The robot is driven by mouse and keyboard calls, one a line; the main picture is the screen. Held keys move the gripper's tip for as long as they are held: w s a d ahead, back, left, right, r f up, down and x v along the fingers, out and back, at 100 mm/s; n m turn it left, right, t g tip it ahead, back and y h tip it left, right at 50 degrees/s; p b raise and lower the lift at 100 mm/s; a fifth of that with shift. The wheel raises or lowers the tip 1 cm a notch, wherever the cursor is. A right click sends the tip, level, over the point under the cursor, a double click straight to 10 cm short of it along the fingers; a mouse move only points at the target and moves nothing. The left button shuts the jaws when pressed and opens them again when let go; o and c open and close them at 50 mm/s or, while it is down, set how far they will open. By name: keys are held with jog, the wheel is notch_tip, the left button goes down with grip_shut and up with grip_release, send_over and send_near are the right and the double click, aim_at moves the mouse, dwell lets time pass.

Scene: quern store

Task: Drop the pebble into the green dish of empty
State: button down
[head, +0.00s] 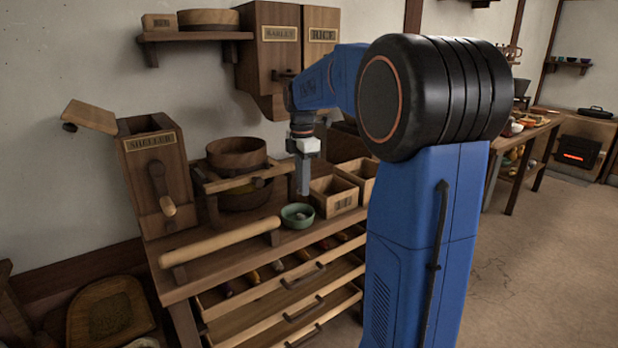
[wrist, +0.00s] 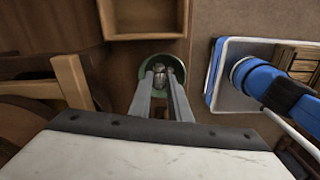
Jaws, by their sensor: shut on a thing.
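The green dish (head: 289,221) stands on the wooden bench top, and its rim also shows in the wrist view (wrist: 146,73). My gripper (head: 304,192) points straight down just above the dish. In the wrist view my gripper's two fingers (wrist: 165,78) reach over the dish and are shut on a small grey pebble (wrist: 168,74). The pebble appears within the dish's outline from above; its height over the bottom is hard to tell there. In the head view a small pale lump lies in the dish, and I cannot tell what it is.
Open wooden boxes (head: 334,204) stand right of the dish. A round wooden quern (head: 236,153) in a frame stands behind left, beside a sheller box (head: 158,178). A long wooden roller (head: 220,243) lies at the bench front. Open drawers (head: 285,289) jut below.

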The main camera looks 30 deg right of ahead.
jog(key=shift+f, duration=2.6)
jog(key=c, duration=1.6)
grip_release()
jog(key=shift+o, duration=0.2)
notch_tip(320, 180, up, 17)
jog(key=shift+r, duration=0.2)
